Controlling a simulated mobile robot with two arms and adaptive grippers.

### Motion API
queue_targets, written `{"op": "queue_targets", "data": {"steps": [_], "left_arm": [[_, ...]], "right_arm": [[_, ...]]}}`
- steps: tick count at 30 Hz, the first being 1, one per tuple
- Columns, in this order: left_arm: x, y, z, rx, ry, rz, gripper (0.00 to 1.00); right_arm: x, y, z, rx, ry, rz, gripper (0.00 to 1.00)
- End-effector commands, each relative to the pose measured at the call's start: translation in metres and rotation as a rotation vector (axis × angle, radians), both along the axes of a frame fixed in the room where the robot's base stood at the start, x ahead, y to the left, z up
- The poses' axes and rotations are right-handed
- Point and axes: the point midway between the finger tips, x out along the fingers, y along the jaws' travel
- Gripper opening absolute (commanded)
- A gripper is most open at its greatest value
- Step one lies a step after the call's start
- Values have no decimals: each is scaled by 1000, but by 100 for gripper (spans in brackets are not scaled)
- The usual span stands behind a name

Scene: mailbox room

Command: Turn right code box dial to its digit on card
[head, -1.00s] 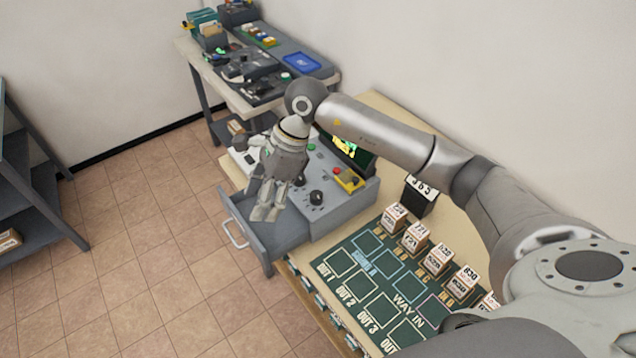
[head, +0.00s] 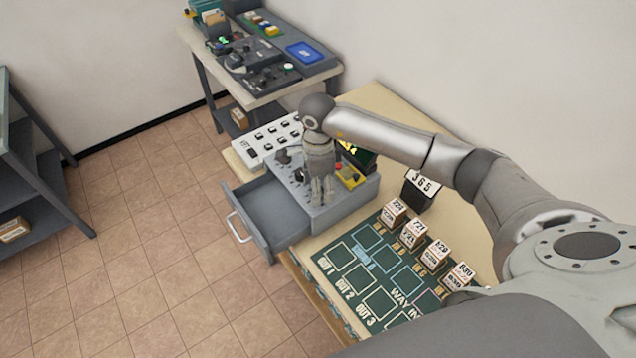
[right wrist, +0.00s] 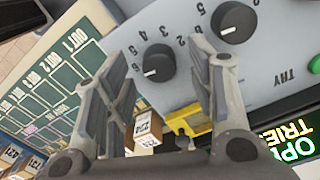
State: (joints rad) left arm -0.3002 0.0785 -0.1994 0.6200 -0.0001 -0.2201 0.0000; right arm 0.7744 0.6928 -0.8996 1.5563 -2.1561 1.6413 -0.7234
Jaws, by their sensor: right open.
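The grey code box (head: 345,207) stands on the table in the head view. My right gripper (head: 322,192) points down over its right part and hides the dials there. In the right wrist view its fingers (right wrist: 158,52) are open. A black dial (right wrist: 157,62) with a white pointer mark shows between them, apart from both; I cannot tell contact or depth. Its mark points toward the lower left of that picture. A second dial (right wrist: 234,22) is beyond the right finger. The card (head: 423,182) reads 365. My left gripper is not in view.
An open drawer (head: 262,218) sticks out at the box's front. The green mat (head: 365,262) and several labelled blocks (head: 393,212) lie to the right.

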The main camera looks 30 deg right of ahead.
Motion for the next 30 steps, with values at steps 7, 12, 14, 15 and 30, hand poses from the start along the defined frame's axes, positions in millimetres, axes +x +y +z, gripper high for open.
{"op": "queue_targets", "data": {"steps": [7,12,14,15,30], "left_arm": [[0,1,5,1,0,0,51],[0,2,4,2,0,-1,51],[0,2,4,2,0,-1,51],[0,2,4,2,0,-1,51],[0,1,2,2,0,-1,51]], "right_arm": [[0,0,-13,1,0,1,51],[0,0,-13,1,-1,1,51],[0,0,-13,1,-1,1,47],[0,0,-13,1,-1,1,42],[0,0,-13,1,-2,-14,4]]}}
